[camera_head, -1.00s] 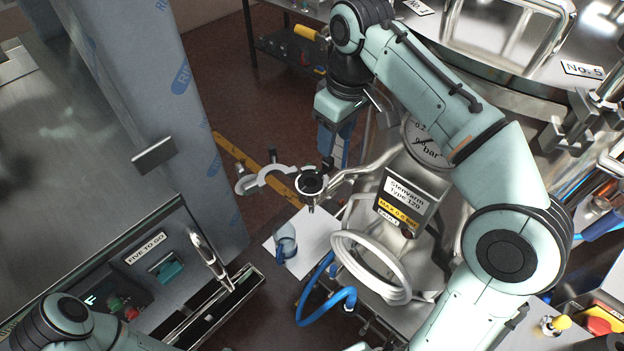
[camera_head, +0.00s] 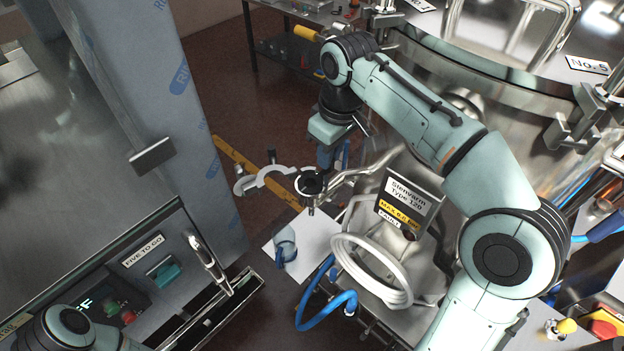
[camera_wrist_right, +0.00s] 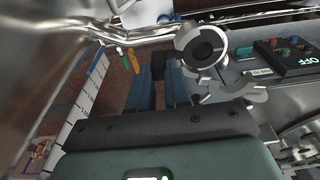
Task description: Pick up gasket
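A black ring that looks like the gasket (camera_head: 311,182) sits on the end of the bent steel pipe (camera_head: 372,170). It also shows in the right wrist view (camera_wrist_right: 203,45), upper right of the fingers. An open steel clamp (camera_head: 262,178) hangs beside the pipe end. My right gripper (camera_head: 327,158) has blue fingers pointing down, close behind and right of the ring in the head view. In the right wrist view the fingers (camera_wrist_right: 158,85) stand apart, with a dark shape beyond the gap; I see nothing clearly held. Of my left arm only a link shows, at the lower left.
A steel vessel (camera_head: 470,60) fills the upper right. A sign box (camera_head: 409,204), a white hose coil (camera_head: 372,268) and a blue hose (camera_head: 325,306) lie below the pipe. A control panel (camera_head: 150,268) and a wrapped column (camera_head: 150,90) stand left. A beaker (camera_head: 286,246) stands on white paper.

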